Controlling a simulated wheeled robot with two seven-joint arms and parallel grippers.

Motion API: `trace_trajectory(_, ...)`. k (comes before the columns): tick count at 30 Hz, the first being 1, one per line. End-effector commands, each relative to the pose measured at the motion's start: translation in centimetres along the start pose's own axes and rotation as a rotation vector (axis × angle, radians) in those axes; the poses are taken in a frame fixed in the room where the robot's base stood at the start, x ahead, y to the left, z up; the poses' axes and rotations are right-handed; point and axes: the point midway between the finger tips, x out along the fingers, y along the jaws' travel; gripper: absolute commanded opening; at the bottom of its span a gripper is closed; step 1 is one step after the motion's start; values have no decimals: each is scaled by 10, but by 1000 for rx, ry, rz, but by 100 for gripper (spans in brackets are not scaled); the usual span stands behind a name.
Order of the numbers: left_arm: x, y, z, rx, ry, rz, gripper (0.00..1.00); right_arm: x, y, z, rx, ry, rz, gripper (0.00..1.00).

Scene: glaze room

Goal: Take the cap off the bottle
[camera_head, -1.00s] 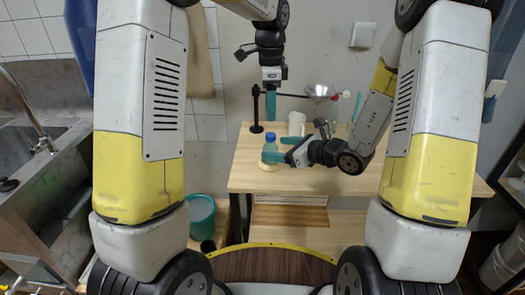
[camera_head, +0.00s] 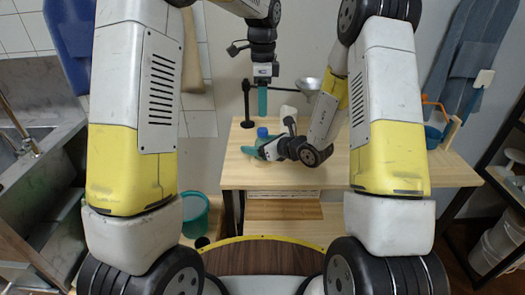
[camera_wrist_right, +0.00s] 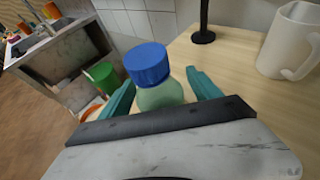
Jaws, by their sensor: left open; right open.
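A small bottle with a blue cap (camera_head: 262,133) stands on the wooden table. In the right wrist view its blue cap (camera_wrist_right: 147,62) is on the pale green, translucent body (camera_wrist_right: 163,95). My right gripper (camera_wrist_right: 163,88) is open, with one teal finger on each side of the bottle body below the cap. I cannot tell whether the fingers touch it. In the head view the right gripper hides most of the body. My left gripper (camera_head: 262,102) is open and empty, pointing down above the cap with a gap between.
A black stand (camera_head: 246,105) and a white mug (camera_wrist_right: 288,42) stand behind the bottle. A metal funnel (camera_head: 308,84) is behind my right arm. A teal bucket (camera_head: 195,215) stands left of the table (camera_head: 400,175).

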Motion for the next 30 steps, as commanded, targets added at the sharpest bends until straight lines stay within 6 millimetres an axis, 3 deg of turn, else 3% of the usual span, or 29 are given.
trace_trajectory(4,0,0,0,0,0,0,48,0,0,0,0,0,0,69)
trace_trajectory(15,0,0,0,0,0,0,48,0,0,0,0,0,0,0)
trace_trajectory(23,0,0,0,25,0,0,48,0,0,0,0,0,0,0)
trace_trajectory(26,0,0,0,114,0,1,48,0,0,0,0,0,0,0)
trace_trajectory(30,1,0,0,361,0,2,48,0,0,0,0,0,0,0)
